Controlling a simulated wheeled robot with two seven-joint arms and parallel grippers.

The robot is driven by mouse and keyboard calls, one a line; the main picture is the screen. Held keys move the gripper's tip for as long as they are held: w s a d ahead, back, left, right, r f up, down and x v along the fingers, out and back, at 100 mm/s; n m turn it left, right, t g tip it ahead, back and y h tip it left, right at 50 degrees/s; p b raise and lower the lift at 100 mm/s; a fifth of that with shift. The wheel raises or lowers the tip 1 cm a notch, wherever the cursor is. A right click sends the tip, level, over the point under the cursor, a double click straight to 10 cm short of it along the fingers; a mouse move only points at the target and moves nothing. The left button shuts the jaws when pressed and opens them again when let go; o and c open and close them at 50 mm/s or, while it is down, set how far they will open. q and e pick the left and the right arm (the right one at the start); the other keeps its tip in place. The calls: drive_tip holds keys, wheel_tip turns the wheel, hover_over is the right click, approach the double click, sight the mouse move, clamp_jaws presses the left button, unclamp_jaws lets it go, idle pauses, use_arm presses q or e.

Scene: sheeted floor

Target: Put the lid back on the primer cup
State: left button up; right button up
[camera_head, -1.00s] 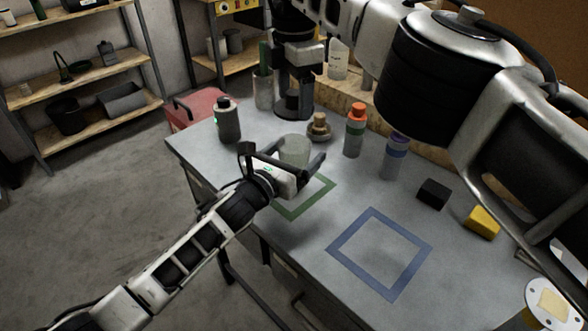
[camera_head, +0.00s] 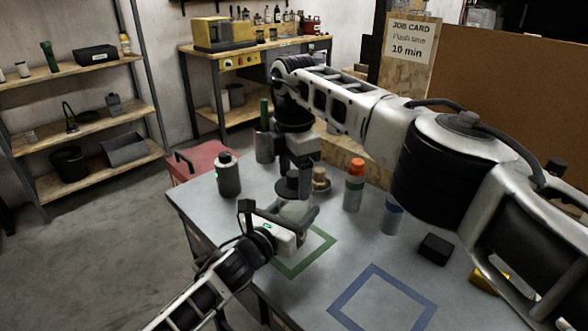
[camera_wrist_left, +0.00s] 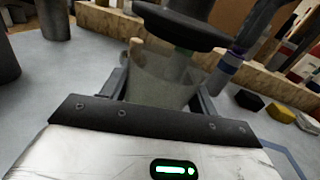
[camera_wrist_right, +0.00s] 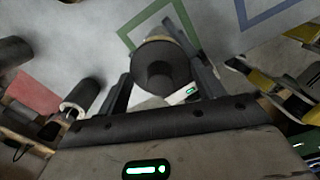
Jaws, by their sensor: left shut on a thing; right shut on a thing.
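The primer cup (camera_head: 294,209) is a pale translucent cup near the green square outline on the grey table. My left gripper (camera_head: 290,218) is shut around the cup's sides; the cup also shows in the left wrist view (camera_wrist_left: 155,85). My right gripper (camera_head: 298,160) points down and is shut on the dark round lid (camera_head: 292,187). The lid is just above the cup's mouth, and it also shows in the left wrist view (camera_wrist_left: 185,28). The right wrist view shows the lid (camera_wrist_right: 160,65) between the fingers, hiding most of the cup. I cannot tell whether lid and rim touch.
A dark grey bottle (camera_head: 228,174) stands left of the cup. A small tan-topped pot (camera_head: 320,179), an orange-capped bottle (camera_head: 353,187) and a blue-banded bottle (camera_head: 393,215) stand behind and right. A black block (camera_head: 435,248) lies farther right. The blue square outline (camera_head: 385,300) is empty.

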sight(294, 187)
drive_tip(key=shift+f, duration=0.1)
idle(0.4)
drive_tip(key=shift+f, duration=0.8)
drive_tip(key=shift+f, duration=0.65)
drive_tip(key=o, duration=1)
drive_tip(key=shift+r, duration=0.15)
wheel_tip(294, 187, up, 7)
drive_tip(key=shift+r, duration=0.15)
use_arm(q)
drive_tip(key=o, duration=1.5)
drive_tip(key=shift+c, duration=0.2)
